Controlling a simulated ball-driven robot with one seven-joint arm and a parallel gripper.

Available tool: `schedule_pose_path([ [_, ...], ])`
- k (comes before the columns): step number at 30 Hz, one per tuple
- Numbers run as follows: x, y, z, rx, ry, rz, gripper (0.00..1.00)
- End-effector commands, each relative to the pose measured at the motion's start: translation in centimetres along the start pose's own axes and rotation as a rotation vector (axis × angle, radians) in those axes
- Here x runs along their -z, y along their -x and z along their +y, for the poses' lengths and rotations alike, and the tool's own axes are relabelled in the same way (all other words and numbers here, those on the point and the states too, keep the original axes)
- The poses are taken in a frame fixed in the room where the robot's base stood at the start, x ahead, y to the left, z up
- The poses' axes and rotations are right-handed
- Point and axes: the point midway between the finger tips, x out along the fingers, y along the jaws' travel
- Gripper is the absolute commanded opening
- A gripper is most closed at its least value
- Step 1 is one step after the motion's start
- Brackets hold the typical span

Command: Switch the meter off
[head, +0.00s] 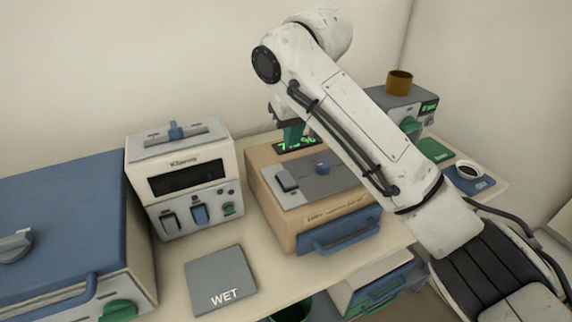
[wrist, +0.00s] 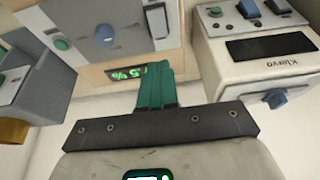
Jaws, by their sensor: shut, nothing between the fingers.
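No label reads "meter", so I cannot tell which unit is meant. A tan box with a grey top panel (head: 262,163) has a lit green display (head: 297,145), a rocker switch (head: 286,180) and a blue knob (head: 322,168). In the wrist view its display (wrist: 127,73) is lit beside my fingers.
A grey unit (head: 395,97) with a lit display bears a brown cup (head: 399,84) at the back right. A large blue-topped unit (head: 60,215) stands left. A grey WET mat (head: 220,278) lies in front.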

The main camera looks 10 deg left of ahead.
Motion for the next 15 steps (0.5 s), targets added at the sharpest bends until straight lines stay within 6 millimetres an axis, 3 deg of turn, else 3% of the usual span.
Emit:
schedule_pose_path([
  [9,0.0,-6.3,0.0,-0.001,-0.002,-0.003,0.0],
  [15,-0.5,-9.2,0.0,-0.001,-0.001,-0.001,0.0],
])
